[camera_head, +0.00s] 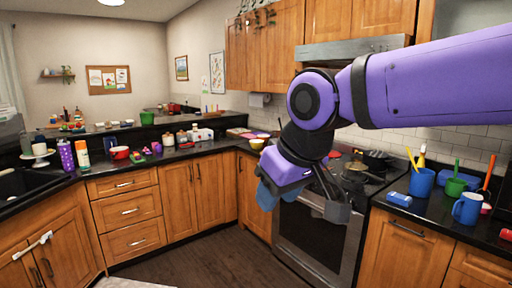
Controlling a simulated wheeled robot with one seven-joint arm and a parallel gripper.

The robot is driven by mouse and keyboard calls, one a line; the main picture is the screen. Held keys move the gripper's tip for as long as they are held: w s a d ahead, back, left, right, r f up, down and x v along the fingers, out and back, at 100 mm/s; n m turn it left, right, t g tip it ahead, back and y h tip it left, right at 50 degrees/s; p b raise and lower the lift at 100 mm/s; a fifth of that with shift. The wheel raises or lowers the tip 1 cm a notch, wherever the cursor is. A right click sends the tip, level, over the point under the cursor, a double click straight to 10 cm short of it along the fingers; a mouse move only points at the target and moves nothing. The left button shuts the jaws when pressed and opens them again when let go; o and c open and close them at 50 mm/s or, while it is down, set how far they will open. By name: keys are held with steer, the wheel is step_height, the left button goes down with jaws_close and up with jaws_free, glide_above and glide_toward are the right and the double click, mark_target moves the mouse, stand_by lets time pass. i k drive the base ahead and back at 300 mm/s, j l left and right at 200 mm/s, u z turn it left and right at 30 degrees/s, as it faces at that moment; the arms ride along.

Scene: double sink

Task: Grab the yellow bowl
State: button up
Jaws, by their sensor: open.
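A small yellow bowl (257,144) sits on the dark counter in the back corner, left of the stove. A second small pale yellowish bowl or dish (264,135) shows just behind it. My gripper (304,207) hangs in front of the stove, nearer to the camera and lower in the picture than the yellow bowl. Its fingers are spread apart and nothing shows between them. The bowl is apart from the gripper and its front is in view.
The stove (318,245) stands behind my gripper with pans (372,160) on top. Blue cups (467,208) and a green pot (455,186) crowd the right counter. A red pot (120,153), bottles and jars line the left counter. The floor (205,262) at centre left is clear.

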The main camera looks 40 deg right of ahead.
mark_target(256, 144)
steer(key=i+l+z, duration=0.2)
steer(key=i, duration=0.4)
steer(key=i+l+z, duration=0.15)
steer(key=i, duration=0.45)
steer(key=i+z, duration=0.2)
steer(key=i, duration=0.4)
steer(key=i+j+z, duration=0.2)
steer(key=i, duration=0.4)
steer(key=i+j+z, duration=0.15)
steer(key=i, duration=0.45)
steer(key=i+j+z, duration=0.2)
steer(key=i, duration=0.4)
steer(key=i+j+z, duration=0.3)
steer(key=i+z, duration=0.15)
steer(key=i+j+z, duration=0.85)
steer(key=j, duration=0.3)
